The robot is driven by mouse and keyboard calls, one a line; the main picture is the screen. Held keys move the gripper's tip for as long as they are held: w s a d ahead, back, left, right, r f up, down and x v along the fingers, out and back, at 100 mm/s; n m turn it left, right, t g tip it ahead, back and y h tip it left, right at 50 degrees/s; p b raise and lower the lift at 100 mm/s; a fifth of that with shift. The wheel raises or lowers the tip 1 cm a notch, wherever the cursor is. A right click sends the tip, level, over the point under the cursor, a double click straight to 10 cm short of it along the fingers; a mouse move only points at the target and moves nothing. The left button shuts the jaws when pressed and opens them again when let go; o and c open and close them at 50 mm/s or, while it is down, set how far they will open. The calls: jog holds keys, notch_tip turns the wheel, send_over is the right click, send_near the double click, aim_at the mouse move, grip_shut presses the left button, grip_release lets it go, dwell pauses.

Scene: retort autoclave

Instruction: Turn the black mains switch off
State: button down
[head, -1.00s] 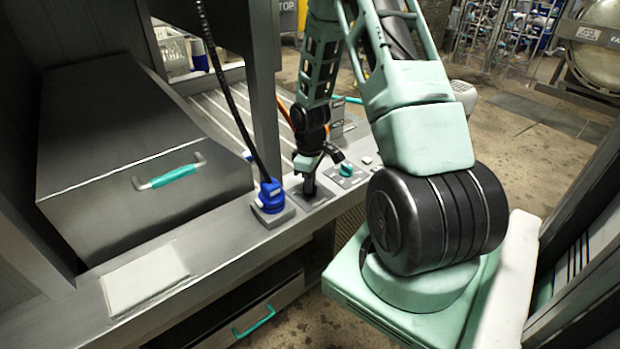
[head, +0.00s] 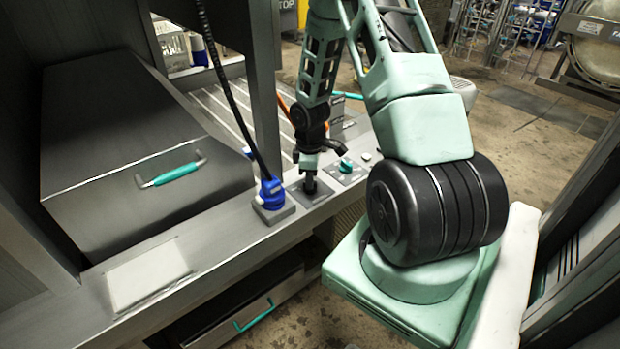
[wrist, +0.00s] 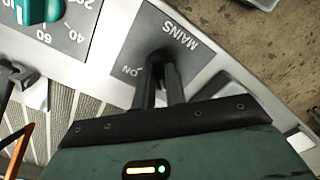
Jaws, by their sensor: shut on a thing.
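The mains switch plate (wrist: 188,48) is a grey panel marked "MAINS" and "ON" in the wrist view. The black mains switch (wrist: 157,62) shows only as a dark piece at my fingertips; its lever position is mostly hidden by the fingers. My gripper (wrist: 160,78) points down onto the plate, with its two dark fingers closed on the switch. In the head view my gripper (head: 309,186) stands over the same plate (head: 318,195) on the counter, between a blue plug and a teal knob.
The blue plug (head: 271,194) with its black cable stands just left of my gripper. The teal dial knob (head: 346,165) is just right; it also shows in the wrist view (wrist: 38,10). A metal box with a teal handle (head: 172,175) fills the left. The front counter is clear around a pale plate (head: 148,275).

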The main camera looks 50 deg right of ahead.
jog(key=c, duration=1.4)
grip_release()
jog(key=shift+c, duration=0.2)
notch_tip(320, 180, up, 18)
jog(key=shift+f, duration=0.25)
jog(key=a+r+n, duration=0.1)
jog(key=a+r, duration=0.1)
jog(key=a, duration=1)
jog(key=a+r, duration=0.2)
jog(key=a, duration=1)
jog(key=s+a+r, duration=0.2)
jog(key=s+a, duration=1.4)
jog(key=s, duration=0.1)
jog(key=shift+s+a+y, duration=0.2)
jog(key=shift+s+y, duration=0.05)
jog(key=shift+y, duration=0.05)
